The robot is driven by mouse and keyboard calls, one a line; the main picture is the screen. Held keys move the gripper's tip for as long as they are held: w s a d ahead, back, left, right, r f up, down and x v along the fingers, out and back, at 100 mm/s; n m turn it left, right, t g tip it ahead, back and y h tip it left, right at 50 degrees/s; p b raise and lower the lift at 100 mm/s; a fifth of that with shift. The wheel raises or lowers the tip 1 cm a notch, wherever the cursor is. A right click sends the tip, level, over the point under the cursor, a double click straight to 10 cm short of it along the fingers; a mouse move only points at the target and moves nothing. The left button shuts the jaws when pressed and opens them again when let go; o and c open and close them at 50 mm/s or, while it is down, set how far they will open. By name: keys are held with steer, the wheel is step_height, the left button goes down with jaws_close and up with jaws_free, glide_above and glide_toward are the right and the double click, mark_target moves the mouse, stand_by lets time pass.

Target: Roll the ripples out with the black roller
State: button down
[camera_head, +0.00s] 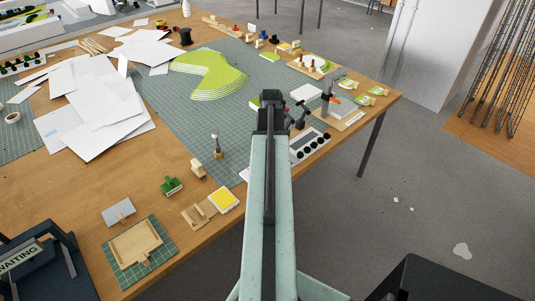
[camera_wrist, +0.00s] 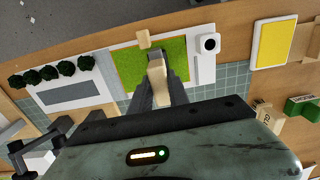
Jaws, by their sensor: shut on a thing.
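My gripper (camera_wrist: 157,88) is shut on a pale wooden piece (camera_wrist: 157,68), which looks like a handle. The piece is held over a bright green mat (camera_wrist: 178,50) on a white board. I cannot tell whether it touches the mat. No black roller part shows clearly; anything under the held piece is hidden by it and the jaws. In the head view my gripper (camera_head: 270,101) is at the end of the arm over the table's right side, with a corner of the green mat (camera_head: 255,103) beside it. Ripples in the mat cannot be made out.
A small wooden block (camera_wrist: 143,38) sits at the mat's edge. A white tile with a black disc (camera_wrist: 208,43), a yellow pad (camera_wrist: 273,43) and several dark tree balls (camera_wrist: 45,74) lie nearby. In the head view a layered green hill (camera_head: 207,75) and scattered papers (camera_head: 95,100) lie left.

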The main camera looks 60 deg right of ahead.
steer(key=shift+s+d, duration=0.35)
steer(key=shift+d, duration=0.75)
steer(key=shift+s+d, duration=0.35)
steer(key=shift+d, duration=0.8)
steer(key=shift+s+d, duration=0.35)
steer(key=shift+d, duration=0.75)
steer(key=shift+f, duration=0.15)
steer(key=shift+a, duration=0.15)
steer(key=shift+w+a, duration=0.2)
steer(key=shift+a, duration=0.45)
steer(key=shift+w+a, duration=0.15)
steer(key=shift+a, duration=0.45)
steer(key=shift+w+a, duration=0.25)
steer(key=shift+a, duration=0.5)
steer(key=shift+w+a, duration=0.25)
steer(key=shift+a, duration=0.5)
steer(key=shift+w+a, duration=0.25)
steer(key=shift+a, duration=0.5)
steer(key=shift+w+a, duration=0.35)
steer(key=shift+a, duration=0.5)
steer(key=shift+w+a, duration=0.3)
steer(key=shift+a, duration=0.5)
steer(key=shift+d, duration=0.1)
